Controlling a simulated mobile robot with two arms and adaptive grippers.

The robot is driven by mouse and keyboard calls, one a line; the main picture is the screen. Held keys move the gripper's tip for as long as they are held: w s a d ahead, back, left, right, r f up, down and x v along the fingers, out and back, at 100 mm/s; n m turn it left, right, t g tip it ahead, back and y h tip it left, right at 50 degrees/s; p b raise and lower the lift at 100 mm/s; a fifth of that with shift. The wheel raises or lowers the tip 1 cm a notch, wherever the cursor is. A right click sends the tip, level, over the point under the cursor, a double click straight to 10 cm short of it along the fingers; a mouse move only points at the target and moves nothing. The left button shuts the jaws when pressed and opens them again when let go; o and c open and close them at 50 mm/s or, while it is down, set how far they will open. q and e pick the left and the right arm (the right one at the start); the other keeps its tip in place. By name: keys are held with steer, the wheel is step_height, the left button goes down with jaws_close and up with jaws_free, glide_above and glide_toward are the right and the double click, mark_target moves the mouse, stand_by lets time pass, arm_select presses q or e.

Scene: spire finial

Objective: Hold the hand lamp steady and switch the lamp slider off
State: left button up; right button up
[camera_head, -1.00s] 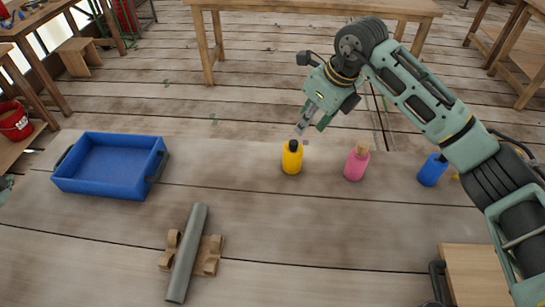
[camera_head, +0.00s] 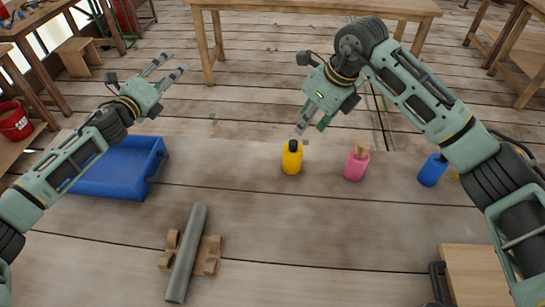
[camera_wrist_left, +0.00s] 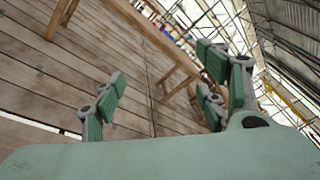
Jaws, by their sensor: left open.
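A plain grey tube (camera_head: 187,254) lies tilted across a light brown wooden cradle (camera_head: 211,255) at the front left of the table in the head view. It may be the hand lamp; I make out no slider on it. My left gripper (camera_head: 174,63) is open and empty, raised above and beyond the blue tray, far from the tube. Its spread fingers also show in the left wrist view (camera_wrist_left: 158,90). My right gripper (camera_head: 313,124) has its fingers apart, with nothing seen between them, and appears just behind and above the yellow bottle.
A blue tray (camera_head: 130,188) stands at the left, partly hidden by my left arm. A yellow bottle (camera_head: 292,161), a pink bottle (camera_head: 356,166) and a blue bottle (camera_head: 431,173) stand along the back. A wooden block (camera_head: 485,276) is front right. The middle front is clear.

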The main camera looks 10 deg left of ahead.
arm_select(q)
steer(key=d+r+m+g+h, duration=0.1)
steer(key=d+m, duration=0.1)
steer(key=d, duration=0.3)
steer(key=d+r+m+h, duration=0.1)
steer(key=d+m+h, duration=0.15)
steer(key=d, duration=0.35)
steer(key=m+g+h, duration=0.2)
steer(key=m+g, duration=0.5)
steer(key=m, duration=0.5)
glide_toward(285, 155)
steer(key=x, duration=0.5)
steer(key=shift+w+r, duration=0.2)
steer(key=shift+r, duration=0.05)
steer(key=shift+s+d+f, duration=0.1)
steer(key=shift+d+f, duration=0.1)
steer(key=shift+f, duration=0.05)
steer(key=x, duration=0.7)
steer(key=shift+d+f, duration=0.1)
steer(key=shift+d, duration=0.05)
steer(key=c, duration=1.4)
